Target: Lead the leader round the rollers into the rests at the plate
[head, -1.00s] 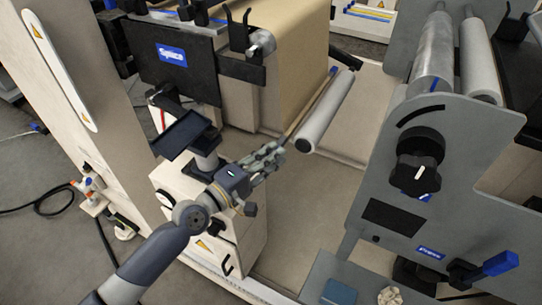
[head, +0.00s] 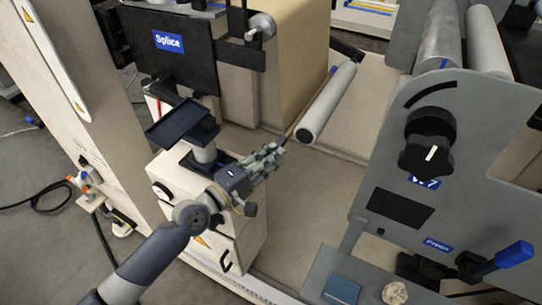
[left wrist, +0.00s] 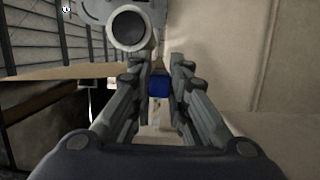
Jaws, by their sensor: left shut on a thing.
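My left gripper (head: 276,154) is just below and left of the near end of a pale grey roller (head: 330,102). It is shut on a small blue piece (left wrist: 159,87), seen between the fingertips in the left wrist view; I take it for part of the leader. Brown web (head: 305,45) hangs from the unwind behind the roller, and it shows as a brown sheet (left wrist: 65,71) at left in the left wrist view. The roller's dark round end (left wrist: 129,27) is above the fingers there. I cannot make out the rests for certain. My right gripper is out of view.
The black Splice panel (head: 150,65) with brackets stands at upper left, a dark tray (head: 180,122) below it. A grey press frame (head: 440,150) with a black knob (head: 428,140) and two rollers (head: 438,48) fills the right. Floor between them is clear.

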